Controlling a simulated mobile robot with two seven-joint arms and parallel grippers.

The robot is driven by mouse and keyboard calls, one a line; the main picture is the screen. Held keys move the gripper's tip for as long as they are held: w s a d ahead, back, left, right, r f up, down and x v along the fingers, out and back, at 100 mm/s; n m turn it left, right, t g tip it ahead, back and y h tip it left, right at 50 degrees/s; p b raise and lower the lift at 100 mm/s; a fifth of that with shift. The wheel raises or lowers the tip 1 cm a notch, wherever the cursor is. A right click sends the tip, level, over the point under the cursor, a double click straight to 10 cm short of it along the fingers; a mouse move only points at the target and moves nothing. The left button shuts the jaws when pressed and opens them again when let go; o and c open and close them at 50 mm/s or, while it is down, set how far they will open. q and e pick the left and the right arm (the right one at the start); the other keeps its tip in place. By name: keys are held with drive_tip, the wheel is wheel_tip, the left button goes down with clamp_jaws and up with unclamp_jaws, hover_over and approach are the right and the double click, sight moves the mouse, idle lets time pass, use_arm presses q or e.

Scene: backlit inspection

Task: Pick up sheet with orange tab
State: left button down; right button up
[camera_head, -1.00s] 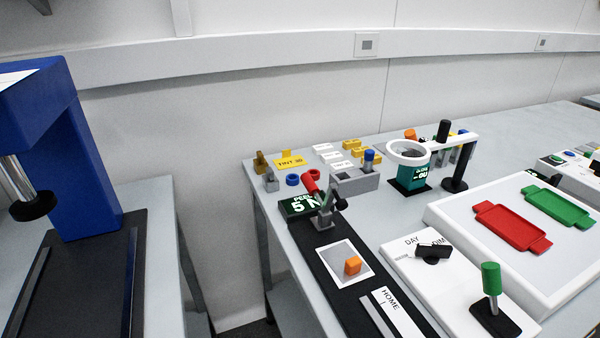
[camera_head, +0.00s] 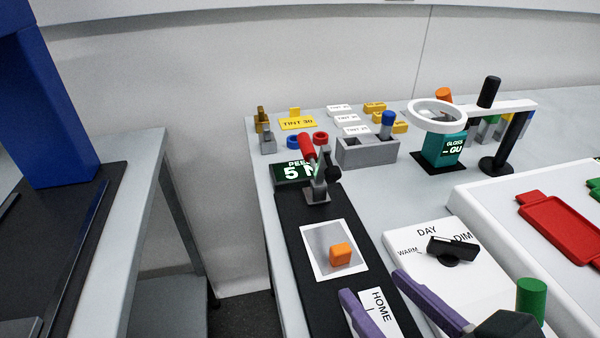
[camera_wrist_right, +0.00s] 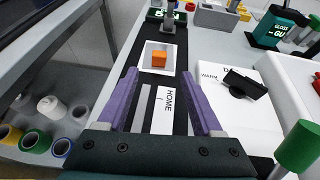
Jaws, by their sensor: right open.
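The sheet (camera_head: 321,245) is grey with a white border and lies flat on a long black strip (camera_head: 292,217). Its orange tab (camera_head: 341,255) is a small block standing on its lower right part. In the right wrist view the sheet (camera_wrist_right: 149,63) and the orange tab (camera_wrist_right: 159,58) are ahead of the fingertips. My right gripper (camera_head: 372,284) has purple fingers, spread open and empty, on the near side of the sheet, over the HOME label. It also shows in the right wrist view (camera_wrist_right: 160,73). My left gripper is out of view.
A red-handled clamp (camera_head: 313,165) stands at the strip's far end, beside a PEEL display (camera_head: 293,174). Right of the strip is a white DAY/DIM panel (camera_head: 424,262) with a black knob, and a green-topped lever (camera_head: 531,296). A ring magnifier (camera_head: 437,116) stands farther back.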

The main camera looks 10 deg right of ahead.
sight(344, 254)
drive_tip(key=b+x, duration=0.1)
drive_tip(key=x, duration=0.7)
drive_tip(key=shift+w+a, duration=0.1)
drive_tip(key=shift+w, duration=0.1)
drive_tip(key=shift+c, duration=0.4)
clamp_jaws()
